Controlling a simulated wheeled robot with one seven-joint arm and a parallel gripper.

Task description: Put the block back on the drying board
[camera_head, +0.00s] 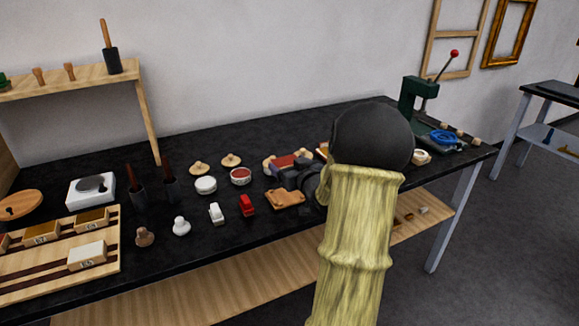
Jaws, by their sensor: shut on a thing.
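The wooden drying board (108,277) with dark strips lies at the left end of the black table. It bears several blocks, among them a gold-topped block (42,232), a second gold-topped block (92,218) and a white-topped block (87,255). The contact is too small to see clearly, and I cannot tell whether the block touches the table.
Dark pots with brushes (137,191) and a scale (91,190) stand toward the drying board. A green press (417,100) stands right.

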